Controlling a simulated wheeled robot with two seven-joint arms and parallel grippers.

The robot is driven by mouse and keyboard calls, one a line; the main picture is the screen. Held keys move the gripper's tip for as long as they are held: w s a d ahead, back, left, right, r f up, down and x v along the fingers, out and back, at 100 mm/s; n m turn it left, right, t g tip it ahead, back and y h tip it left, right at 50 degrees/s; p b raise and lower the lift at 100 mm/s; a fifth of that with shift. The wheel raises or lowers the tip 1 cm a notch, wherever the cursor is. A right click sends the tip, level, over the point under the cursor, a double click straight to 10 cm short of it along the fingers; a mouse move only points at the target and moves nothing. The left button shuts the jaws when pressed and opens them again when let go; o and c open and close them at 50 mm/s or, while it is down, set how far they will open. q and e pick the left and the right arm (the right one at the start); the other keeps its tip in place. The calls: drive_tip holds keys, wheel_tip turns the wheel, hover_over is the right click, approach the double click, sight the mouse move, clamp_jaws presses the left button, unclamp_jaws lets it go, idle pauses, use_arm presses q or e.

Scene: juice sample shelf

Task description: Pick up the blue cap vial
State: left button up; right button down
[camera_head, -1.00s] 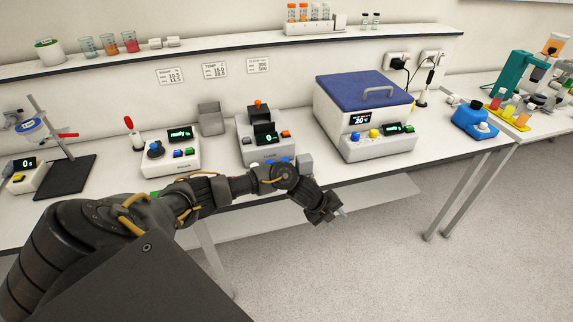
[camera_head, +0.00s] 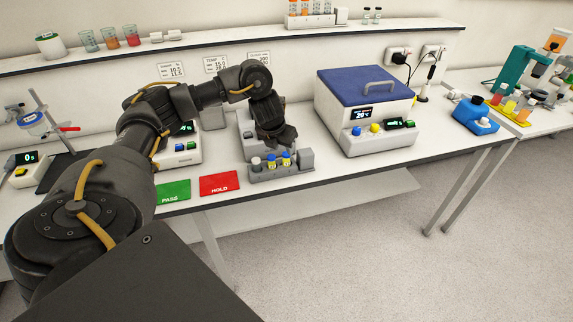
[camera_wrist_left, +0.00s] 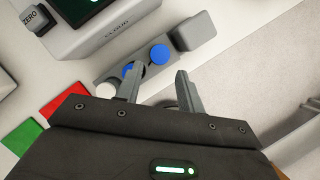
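A small grey rack (camera_head: 282,174) at the bench's front edge holds a white-capped vial (camera_head: 256,163) and two blue-capped vials, a middle one (camera_head: 271,160) and a right one (camera_head: 286,159). My left gripper (camera_head: 279,148) points down just above and behind them. The left wrist view shows my left gripper (camera_wrist_left: 158,78) open and empty. One finger partly covers the middle blue cap (camera_wrist_left: 128,71); the right blue cap (camera_wrist_left: 159,54) lies just ahead of the gap between the fingers. The white cap (camera_wrist_left: 106,90) is left of the fingers. My right gripper is out of view.
A grey device (camera_head: 245,138) stands close behind the rack, partly hidden by my arm. A green PASS mat (camera_head: 173,191) and a red HOLD mat (camera_head: 219,183) lie to the left. A blue-lidded machine (camera_head: 364,110) stands to the right. The bench's front edge is close.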

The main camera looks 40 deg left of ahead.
sight(286, 154)
use_arm(q)
drive_tip(key=shift+x, duration=1.05)
drive_tip(key=shift+w+f+b, duration=0.1)
drive_tip(key=shift+f+b, duration=0.2)
drive_tip(key=shift+f, duration=0.05)
drive_tip(key=x, duration=0.4)
drive_tip(key=shift+w+a+f, duration=0.15)
drive_tip(key=shift+w+a, duration=0.05)
drive_tip(key=shift+w, duration=0.05)
drive_tip(key=shift+s, duration=0.1)
drive_tip(key=shift+c, duration=0.9)
drive_tip(key=c, duration=0.6)
drive_tip(key=shift+r, duration=0.2)
